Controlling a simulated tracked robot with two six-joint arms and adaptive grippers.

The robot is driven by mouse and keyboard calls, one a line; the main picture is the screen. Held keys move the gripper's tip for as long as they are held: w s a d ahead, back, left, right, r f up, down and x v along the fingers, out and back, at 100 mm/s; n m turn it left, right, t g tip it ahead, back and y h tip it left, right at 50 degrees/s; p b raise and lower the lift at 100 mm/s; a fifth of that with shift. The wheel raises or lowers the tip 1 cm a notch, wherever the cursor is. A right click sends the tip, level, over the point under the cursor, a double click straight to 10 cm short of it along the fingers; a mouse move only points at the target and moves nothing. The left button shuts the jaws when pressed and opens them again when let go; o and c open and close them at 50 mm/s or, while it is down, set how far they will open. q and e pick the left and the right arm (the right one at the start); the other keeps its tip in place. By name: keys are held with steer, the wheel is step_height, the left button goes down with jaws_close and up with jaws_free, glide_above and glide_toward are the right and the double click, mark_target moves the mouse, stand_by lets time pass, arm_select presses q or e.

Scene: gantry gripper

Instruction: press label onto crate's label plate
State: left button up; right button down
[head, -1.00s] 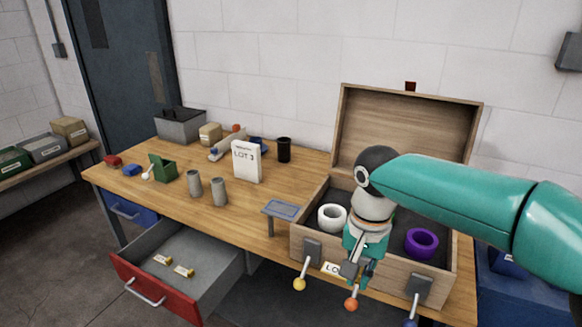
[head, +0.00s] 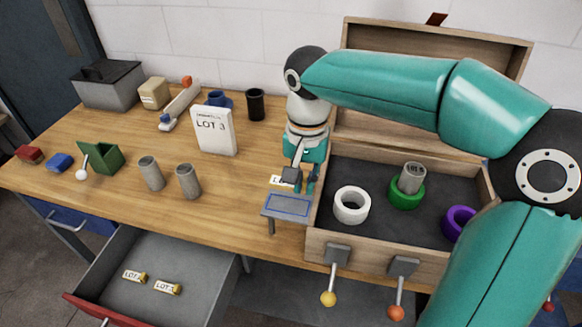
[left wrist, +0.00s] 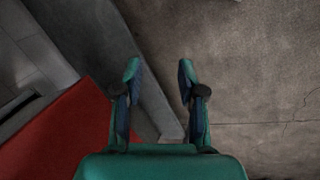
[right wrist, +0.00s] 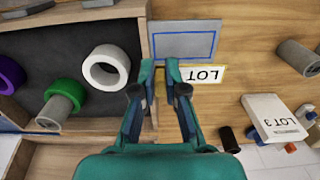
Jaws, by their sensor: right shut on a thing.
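A pale label reading "LOT" (head: 277,181) with a yellow edge is held by my right gripper (head: 301,188). In the right wrist view the label (right wrist: 206,75) sticks out to the right of the fingertips, its last character hidden. The label plate (head: 288,206), grey with a blue outline, stands at the left front of the open wooden crate (head: 330,242). In the right wrist view the plate (right wrist: 183,46) lies just beyond the fingertips; I cannot tell whether the label touches it. My left gripper (left wrist: 158,75) is open and empty, above the floor beside the red drawer front (left wrist: 65,135).
The crate holds a white ring (head: 351,216), a green ring (head: 406,201) with a grey cylinder, and a purple ring (head: 458,223). Levers with coloured knobs (head: 328,299) stick out in front. A "LOT 3" sign (head: 214,131) and two grey cylinders (head: 188,181) stand to the left.

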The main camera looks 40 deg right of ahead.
mark_target(302, 213)
steer(key=shift+a, duration=0.1)
steer(key=shift+f, duration=0.1)
step_height(302, 213, down, 6)
steer(key=b, duration=0.4)
steer(key=shift+b, duration=0.4)
steer(key=shift+f, duration=0.2)
steer(key=shift+f, duration=0.2)
stand_by(0.8)
steer(key=c, duration=0.7)
jaws_free()
steer(key=shift+o, duration=0.2)
